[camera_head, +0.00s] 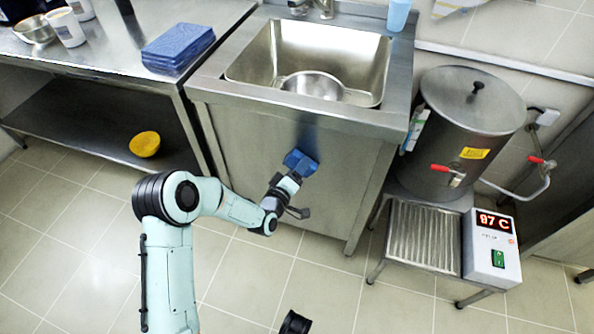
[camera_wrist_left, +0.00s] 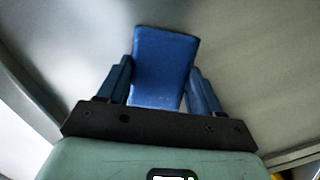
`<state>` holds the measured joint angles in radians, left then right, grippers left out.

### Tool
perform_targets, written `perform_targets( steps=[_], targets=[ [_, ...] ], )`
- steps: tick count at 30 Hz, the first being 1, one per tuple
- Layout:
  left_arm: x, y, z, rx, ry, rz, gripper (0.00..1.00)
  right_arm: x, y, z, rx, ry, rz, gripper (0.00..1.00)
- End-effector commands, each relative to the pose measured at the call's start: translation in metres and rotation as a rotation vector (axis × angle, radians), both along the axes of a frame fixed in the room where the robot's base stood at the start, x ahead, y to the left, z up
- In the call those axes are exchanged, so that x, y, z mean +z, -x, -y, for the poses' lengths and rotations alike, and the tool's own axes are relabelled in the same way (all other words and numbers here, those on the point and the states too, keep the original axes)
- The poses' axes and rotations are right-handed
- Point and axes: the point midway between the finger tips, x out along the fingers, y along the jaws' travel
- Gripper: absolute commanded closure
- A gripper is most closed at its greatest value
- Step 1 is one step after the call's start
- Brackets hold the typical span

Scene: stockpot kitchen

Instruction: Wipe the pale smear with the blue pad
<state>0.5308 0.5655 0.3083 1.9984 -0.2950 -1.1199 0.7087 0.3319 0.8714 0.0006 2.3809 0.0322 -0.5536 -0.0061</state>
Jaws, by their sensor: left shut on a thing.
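My left gripper (camera_head: 290,175) is shut on the blue pad (camera_head: 301,161), in front of the steel front panel of the sink cabinet (camera_head: 250,140). In the left wrist view the blue pad (camera_wrist_left: 164,62) sticks out between the two fingers, with a grey surface beyond it. I cannot tell whether the pad touches the panel. I cannot make out the pale smear in either view; the pad and gripper hide part of the panel.
A steel pot (camera_head: 313,84) sits in the sink. A blue stack (camera_head: 178,46) lies on the left counter, with a yellow bowl (camera_head: 145,144) on the shelf below. A large urn (camera_head: 468,125) with red-handled taps and a 97 C display box (camera_head: 491,250) stand right. Tiled floor is clear in front.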

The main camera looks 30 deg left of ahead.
Motion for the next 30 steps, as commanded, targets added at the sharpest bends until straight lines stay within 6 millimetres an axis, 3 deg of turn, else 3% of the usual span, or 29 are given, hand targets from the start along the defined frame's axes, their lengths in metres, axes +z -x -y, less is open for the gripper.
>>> perform_targets(
  steps=[5,19,26,30],
  targets=[
    [0.001,-0.002,0.002,-0.001,0.001,0.002,0.64,-0.001,0.0,0.0,0.0,0.0,0.0,0.57],
    [0.0,-0.008,0.037,0.0,0.001,0.001,0.64,-0.006,0.0,0.0,0.0,0.0,-0.001,0.57],
    [0.0,-0.012,0.038,0.0,0.0,0.001,0.64,-0.009,-0.001,0.0,0.0,0.0,-0.002,0.57],
    [0.0,-0.01,0.028,0.004,-0.001,0.001,0.64,-0.008,-0.001,0.0,0.0,0.0,-0.002,0.57]
  ],
)
